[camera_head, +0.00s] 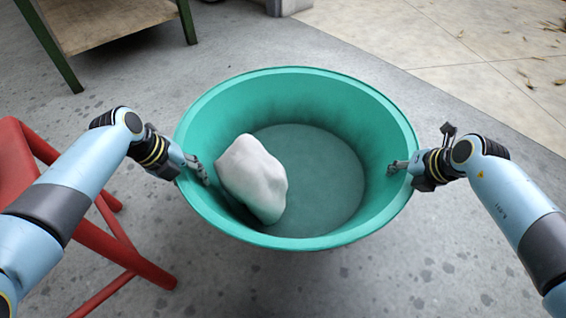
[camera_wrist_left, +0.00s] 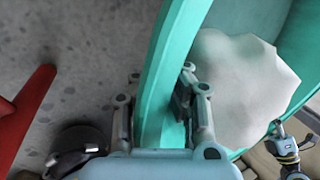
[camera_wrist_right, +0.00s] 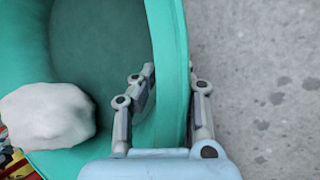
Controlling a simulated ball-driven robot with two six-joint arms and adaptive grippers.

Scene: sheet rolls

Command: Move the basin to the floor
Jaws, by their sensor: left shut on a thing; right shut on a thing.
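The teal basin (camera_head: 300,243) is in the middle of the head view, held above the grey floor. A white lump (camera_head: 252,178) lies inside it on the left; it also shows in the left wrist view (camera_wrist_left: 235,85) and the right wrist view (camera_wrist_right: 45,115). My left gripper (camera_head: 197,170) is shut on the basin's left rim, with the rim between its fingers in the left wrist view (camera_wrist_left: 160,105). My right gripper (camera_head: 397,167) is shut on the basin's right rim, one finger inside and one outside in the right wrist view (camera_wrist_right: 170,95).
A red stool (camera_head: 110,240) stands at the left, close to my left arm and the basin. A table with green legs (camera_head: 50,45) is at the back left. The grey concrete floor (camera_head: 440,265) is clear at the right and front. Pale paving (camera_head: 480,50) lies at the back right.

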